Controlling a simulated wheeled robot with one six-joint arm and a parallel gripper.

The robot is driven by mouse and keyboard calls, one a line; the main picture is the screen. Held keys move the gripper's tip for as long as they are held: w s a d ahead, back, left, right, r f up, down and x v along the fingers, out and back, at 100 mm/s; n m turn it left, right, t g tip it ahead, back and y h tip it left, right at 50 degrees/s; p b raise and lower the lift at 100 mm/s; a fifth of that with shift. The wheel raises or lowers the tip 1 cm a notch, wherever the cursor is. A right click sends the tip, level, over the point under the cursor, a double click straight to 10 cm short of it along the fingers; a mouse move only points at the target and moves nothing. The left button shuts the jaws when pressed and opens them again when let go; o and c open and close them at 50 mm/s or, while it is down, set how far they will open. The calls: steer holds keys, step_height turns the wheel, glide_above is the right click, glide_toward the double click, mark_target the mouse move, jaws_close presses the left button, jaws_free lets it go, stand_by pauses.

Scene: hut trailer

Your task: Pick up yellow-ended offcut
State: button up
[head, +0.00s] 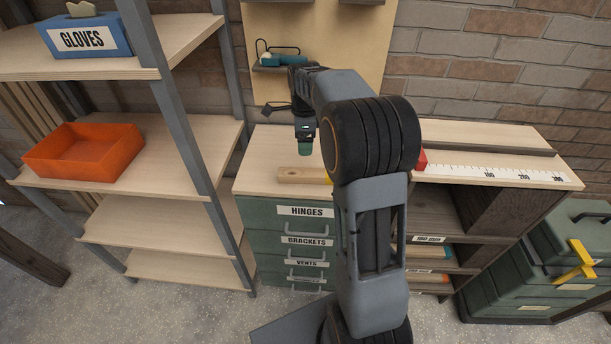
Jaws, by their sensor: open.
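The yellow-ended offcut (299,174) is a short, pale wooden piece lying flat on the workbench top (258,160) in the head view. Its yellow end shows at its right, where my arm partly covers it. My gripper (305,150) points down with teal fingertips, just behind and above the offcut in the picture. It is open and appears empty. The exact gap between fingertips and offcut cannot be told from this view.
A red stop and white ruler (500,174) lie on the bench's right part, before a dark rail (480,149). Shelving at left holds an orange bin (85,152) and a blue gloves box (85,36). Green drawers (290,228) sit below the bench. Green cases (530,270) stand at right.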

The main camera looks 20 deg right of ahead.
glide_above(306, 172)
steer(key=shift+m, duration=0.4)
steer(key=f, duration=0.8)
steer(key=shift+w, duration=0.25)
steer(key=shift+s+f+p, duration=0.15)
steer(key=shift+f+p, duration=0.25)
steer(key=shift+f, duration=2.7)
steer(key=shift+c, duration=0.3)
steer(key=c, duration=1)
steer(key=shift+r, duration=0.15)
